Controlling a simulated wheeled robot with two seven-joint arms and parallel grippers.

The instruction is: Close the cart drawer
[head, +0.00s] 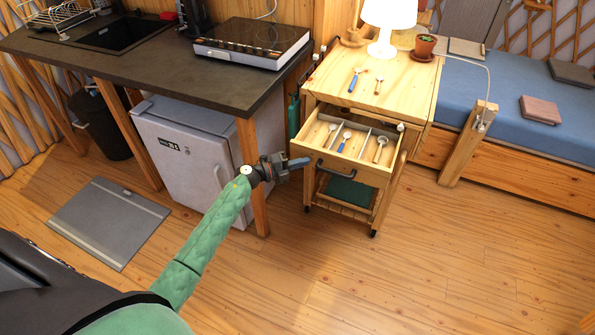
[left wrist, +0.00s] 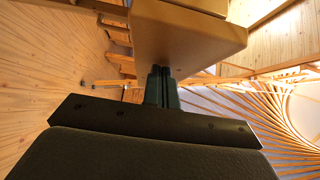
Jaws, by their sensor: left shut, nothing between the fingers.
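The wooden cart (head: 405,95) stands right of the dark counter. Its top drawer (head: 372,176) is pulled out toward me, with spoons (head: 345,140) and thin dividers inside. A dark bar handle (head: 335,173) is on the drawer front. My left gripper (head: 298,163) is shut and empty, at the left end of the drawer front, left of the handle. In the left wrist view, its closed fingers (left wrist: 162,85) point at a pale wooden panel (left wrist: 185,38), which looks like the drawer front. I cannot tell whether they touch it. My right gripper is out of view.
A counter (head: 150,60) with a hotplate (head: 252,42) and a small fridge (head: 190,140) stand left of the cart. A blue bed (head: 500,95) is at right. The front floor is clear.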

